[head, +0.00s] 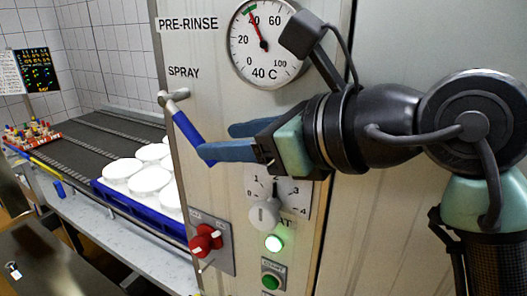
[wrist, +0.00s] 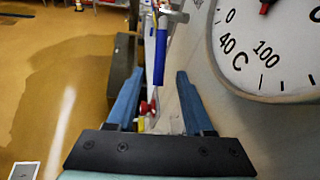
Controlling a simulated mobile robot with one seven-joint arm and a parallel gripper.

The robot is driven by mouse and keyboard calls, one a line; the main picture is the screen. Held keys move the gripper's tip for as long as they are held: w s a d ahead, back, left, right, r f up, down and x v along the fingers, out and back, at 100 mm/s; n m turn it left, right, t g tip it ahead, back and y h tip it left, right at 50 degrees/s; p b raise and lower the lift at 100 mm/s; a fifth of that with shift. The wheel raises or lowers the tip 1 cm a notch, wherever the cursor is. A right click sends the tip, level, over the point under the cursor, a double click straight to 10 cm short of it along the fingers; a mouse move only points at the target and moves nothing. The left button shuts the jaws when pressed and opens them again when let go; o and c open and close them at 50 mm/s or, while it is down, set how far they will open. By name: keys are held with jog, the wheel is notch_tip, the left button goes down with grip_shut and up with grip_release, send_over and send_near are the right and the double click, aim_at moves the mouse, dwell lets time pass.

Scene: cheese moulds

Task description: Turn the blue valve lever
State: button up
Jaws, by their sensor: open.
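The valve lever, a blue sleeve (head: 187,130) on a metal pivot under the word SPRAY, slants down and to the right on the panel in the head view. My gripper (head: 215,141) is open, with its blue fingers pointing left at the lever's lower end. One fingertip overlaps that end in the picture; I cannot tell whether they touch. In the wrist view the lever (wrist: 161,56) hangs down between the two fingertips of my gripper (wrist: 158,75), with its free end at their level. Nothing is clamped.
A round temperature dial (head: 262,43) is above my gripper. A numbered knob (head: 264,214), a red knob (head: 205,241) and a green button (head: 271,281) are below it. White moulds (head: 150,180) in a blue tray (head: 140,212) stand on the conveyor (head: 100,142) at left.

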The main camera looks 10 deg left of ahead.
jog(key=b+v, duration=0.1)
jog(key=v, duration=0.5)
jog(key=shift+b, duration=0.3)
